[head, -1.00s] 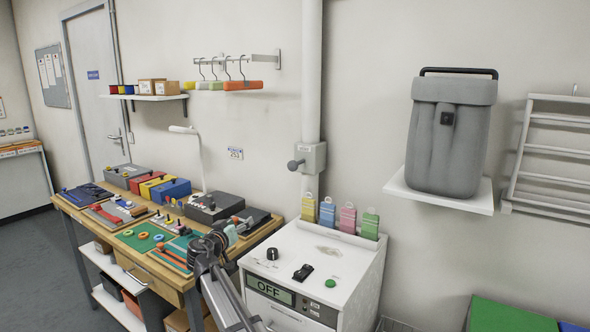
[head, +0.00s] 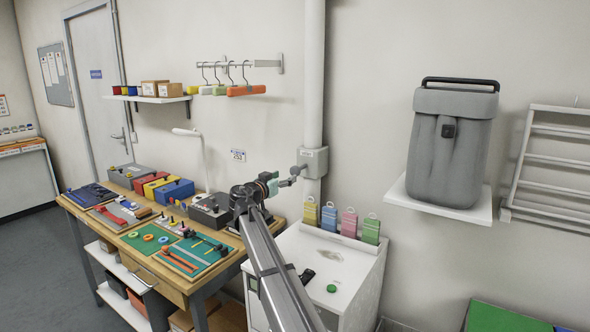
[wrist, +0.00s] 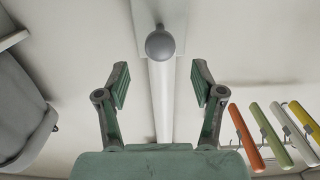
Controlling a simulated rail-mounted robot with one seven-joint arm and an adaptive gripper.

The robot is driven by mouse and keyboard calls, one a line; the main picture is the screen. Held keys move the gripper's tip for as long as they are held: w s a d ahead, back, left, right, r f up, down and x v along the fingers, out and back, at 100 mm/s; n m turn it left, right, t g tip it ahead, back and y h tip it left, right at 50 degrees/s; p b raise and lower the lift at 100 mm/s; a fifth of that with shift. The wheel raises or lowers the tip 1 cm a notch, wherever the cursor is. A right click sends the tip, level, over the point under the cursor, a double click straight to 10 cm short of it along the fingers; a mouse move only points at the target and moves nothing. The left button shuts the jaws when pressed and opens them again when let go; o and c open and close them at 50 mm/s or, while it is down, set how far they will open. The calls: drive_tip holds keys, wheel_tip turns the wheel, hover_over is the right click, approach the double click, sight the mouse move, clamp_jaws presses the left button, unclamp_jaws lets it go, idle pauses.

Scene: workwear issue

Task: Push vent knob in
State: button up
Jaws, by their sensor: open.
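The vent knob (wrist: 160,43) is a grey round ball on a short stem. It sticks out of a light grey box (head: 315,162) on the white vertical pipe. In the head view the knob (head: 297,170) is small and close to my gripper (head: 287,182). In the wrist view my gripper (wrist: 159,78) is open and empty, with one finger to each side. The knob lies beyond the fingertips, roughly centred between them, and no contact shows. How far the knob stands out from the box is hard to tell.
A white cabinet (head: 345,285) with coloured tags (head: 350,223) stands below the pipe. A crowded workbench (head: 130,265) is at left. Hangers with coloured bars (head: 246,90) are on the wall. A grey backpack (head: 450,145) sits on a shelf at right.

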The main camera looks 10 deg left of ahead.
sight(293, 172)
drive_tip(key=p+x, duration=0.1)
drive_tip(key=x, duration=0.6)
drive_tip(key=shift+w+d+p, duration=0.2)
drive_tip(key=shift+w+p, duration=0.1)
drive_tip(key=shift+p, duration=0.1)
clamp_jaws()
drive_tip(key=shift+w, duration=0.1)
